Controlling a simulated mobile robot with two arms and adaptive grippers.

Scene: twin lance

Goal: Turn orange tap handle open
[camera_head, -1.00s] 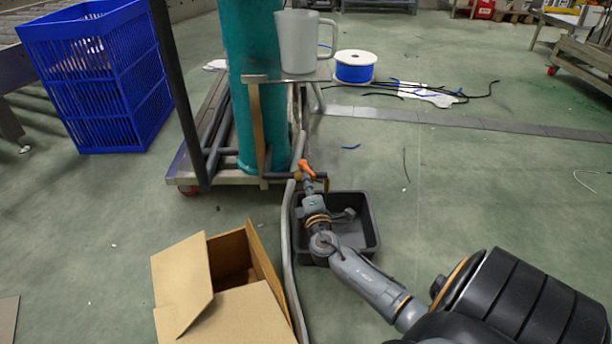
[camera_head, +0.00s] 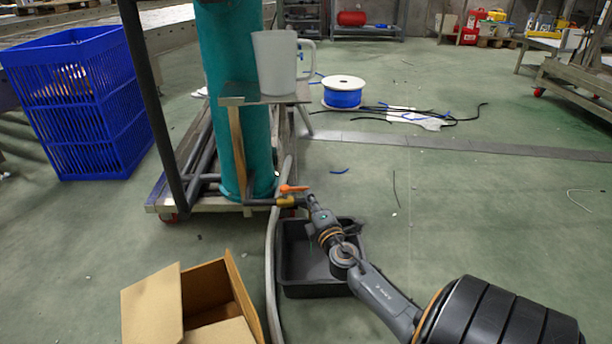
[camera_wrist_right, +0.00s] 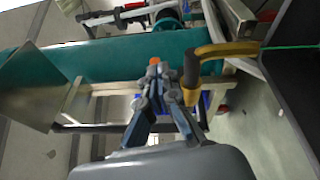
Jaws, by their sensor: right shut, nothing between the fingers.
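The orange tap handle (camera_head: 293,188) sits on a brass tap (camera_head: 286,201) at the end of a dark pipe, low beside the teal column. In the head view the handle lies nearly level across the picture. My right gripper (camera_head: 311,198) is shut and empty, its tips at the right end of the handle; I cannot tell whether they touch it. In the right wrist view the shut fingertips (camera_wrist_right: 159,70) hide most of the handle, and a small orange bit (camera_wrist_right: 154,61) shows beside them. My left gripper is not in view.
A black tub (camera_head: 312,290) stands on the floor under my right forearm. A grey hose (camera_head: 270,260) runs down beside the open cardboard box (camera_head: 152,308). A white mug (camera_head: 274,64) stands on a small shelf by the teal column (camera_head: 232,100).

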